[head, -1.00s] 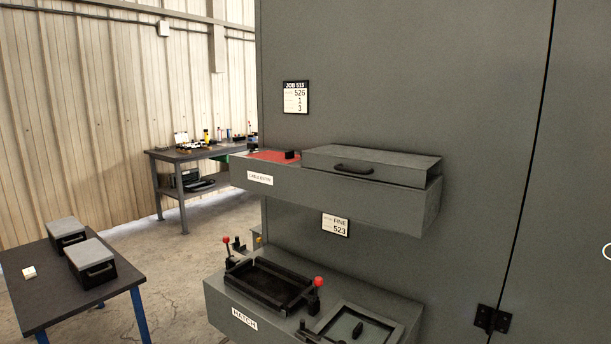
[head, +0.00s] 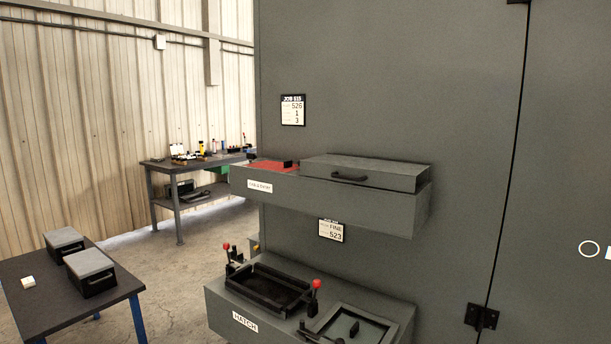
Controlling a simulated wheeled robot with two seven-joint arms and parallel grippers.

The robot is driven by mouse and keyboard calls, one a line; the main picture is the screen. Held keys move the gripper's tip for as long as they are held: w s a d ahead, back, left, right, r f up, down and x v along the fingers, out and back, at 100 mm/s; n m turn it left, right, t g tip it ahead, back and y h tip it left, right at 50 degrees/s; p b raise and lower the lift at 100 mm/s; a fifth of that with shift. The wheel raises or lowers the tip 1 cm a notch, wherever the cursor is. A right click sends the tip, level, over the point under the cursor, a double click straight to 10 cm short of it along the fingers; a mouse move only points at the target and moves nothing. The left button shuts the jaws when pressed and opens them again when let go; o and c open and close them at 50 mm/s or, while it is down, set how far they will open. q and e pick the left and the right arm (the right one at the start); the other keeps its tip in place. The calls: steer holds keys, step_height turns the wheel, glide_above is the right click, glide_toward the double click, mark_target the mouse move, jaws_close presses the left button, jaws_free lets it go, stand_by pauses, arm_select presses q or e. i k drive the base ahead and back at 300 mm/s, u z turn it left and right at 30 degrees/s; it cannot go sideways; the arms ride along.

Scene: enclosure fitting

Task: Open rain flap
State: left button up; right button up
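The rain flap looks to be the grey lid (head: 366,172) with a black handle (head: 349,178) on the upper shelf box (head: 330,200), the one labelled cable entry (head: 259,186). The lid lies down, closed over the right part of that box. A red area (head: 270,166) with a small black block shows on the box's left part. Neither of my grippers is in the head view.
Below, the hatch ledge (head: 262,330) holds a black frame (head: 268,287) with red-knobbed levers and a second grey frame (head: 352,328). A table (head: 50,294) with two lidded boxes stands at left. A workbench (head: 190,160) stands behind. Floor between is clear.

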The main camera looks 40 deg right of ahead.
mark_target(382, 173)
steer(key=z, duration=0.4)
steer(key=i, duration=0.9)
steer(key=z, duration=0.85)
